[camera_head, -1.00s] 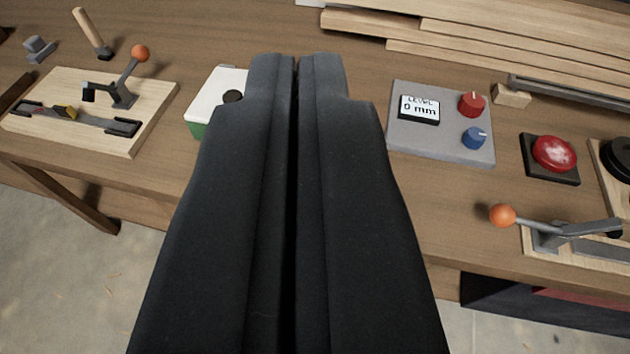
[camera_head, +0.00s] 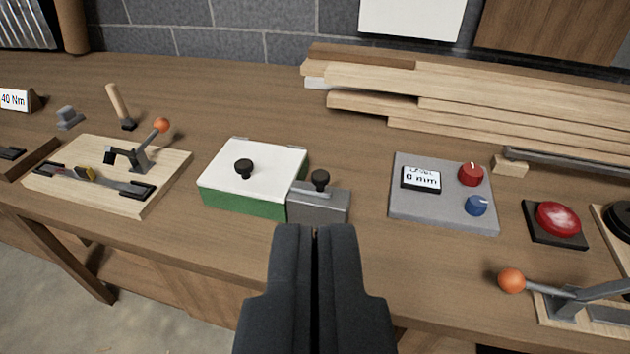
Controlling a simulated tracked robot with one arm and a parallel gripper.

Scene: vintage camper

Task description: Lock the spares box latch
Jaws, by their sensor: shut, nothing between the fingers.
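The spares box (camera_head: 240,199) is a green box with a white lid (camera_head: 270,162), shut, on the workbench left of centre. A black knob (camera_head: 243,168) stands on the lid. A grey metal latch block (camera_head: 318,207) with its own black knob (camera_head: 320,179) sits against the box's right front corner. From this view I cannot tell whether the latch is engaged. My gripper (camera_head: 314,228) is shut and empty. Its fingertips appear just below the latch block in the picture, apart from the knob.
On the left is a wooden board (camera_head: 150,198) with an orange-balled lever (camera_head: 161,126). On the right are a level panel (camera_head: 444,205), a red button (camera_head: 558,218) and another orange-balled lever (camera_head: 512,280). Planks (camera_head: 450,105) lie behind. Bare bench surrounds the box front.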

